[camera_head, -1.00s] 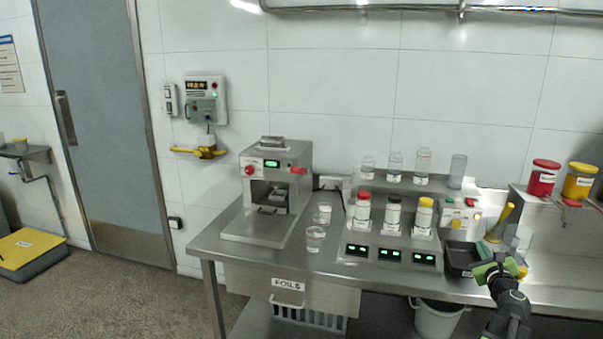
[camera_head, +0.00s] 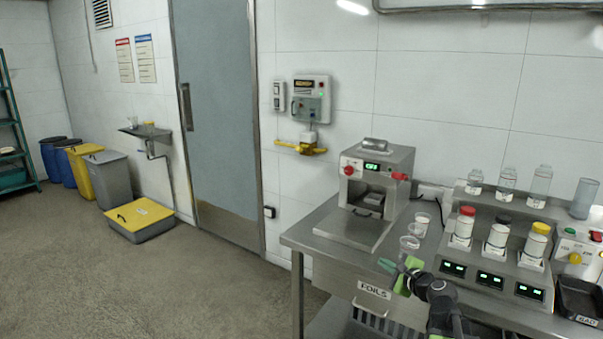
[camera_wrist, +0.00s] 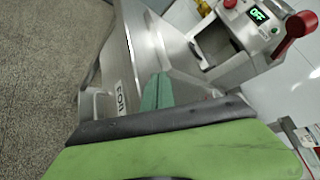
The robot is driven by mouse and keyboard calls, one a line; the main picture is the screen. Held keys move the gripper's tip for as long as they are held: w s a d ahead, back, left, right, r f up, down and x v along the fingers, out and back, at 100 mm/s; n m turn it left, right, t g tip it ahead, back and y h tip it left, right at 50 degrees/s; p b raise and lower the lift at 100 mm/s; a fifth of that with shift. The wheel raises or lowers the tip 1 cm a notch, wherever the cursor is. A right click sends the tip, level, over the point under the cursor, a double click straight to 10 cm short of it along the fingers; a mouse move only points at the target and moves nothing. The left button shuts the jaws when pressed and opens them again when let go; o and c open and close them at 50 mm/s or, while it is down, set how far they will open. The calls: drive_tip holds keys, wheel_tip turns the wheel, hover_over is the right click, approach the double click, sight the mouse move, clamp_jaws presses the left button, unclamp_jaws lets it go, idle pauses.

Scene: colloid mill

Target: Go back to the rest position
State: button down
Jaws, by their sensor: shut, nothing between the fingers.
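My gripper (camera_head: 398,270) is in front of the steel bench, at the lower right of the head view, with green fingers shut and nothing held. In the wrist view its green and black finger (camera_wrist: 165,140) fills the lower part. The bench (camera_head: 318,232) is beyond it, with a drawer labelled FOILS (camera_head: 372,292) below the top. A steel machine (camera_head: 372,190) with a lit green display and red knob stands on the left part of the bench. It also shows in the wrist view (camera_wrist: 235,50).
Clear cups (camera_head: 409,243) stand near the gripper. Bottles with red, black and yellow caps (camera_head: 498,234) stand on a unit with green displays. A black tray (camera_head: 580,298) is at the right edge. Open floor (camera_head: 130,285) lies to the left, with a yellow-lidded grey bin (camera_head: 140,215) by the door.

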drive_tip(key=s+a+f+n+g, duration=0.3)
drive_tip(key=a+f+n, duration=0.1)
drive_tip(key=a, duration=0.3)
drive_tip(key=s+a+f+n+g+y, duration=0.1)
drive_tip(key=s+a+f+n+g, duration=0.2)
drive_tip(key=a, duration=0.4)
drive_tip(key=s+a+f+n+g, duration=0.2)
drive_tip(key=s+a+f+n, duration=0.15)
drive_tip(key=a+n, duration=0.3)
drive_tip(key=s+d+f+n+g+h, duration=0.5)
drive_tip(key=s+d+f+n+g, duration=0.15)
drive_tip(key=s, duration=0.45)
wheel_tip(320, 180, up, 13)
drive_tip(key=n+p, duration=0.1)
drive_tip(key=p, duration=1.2)
drive_tip(key=shift+s+d, duration=0.3)
drive_tip(key=shift+d, duration=0.15)
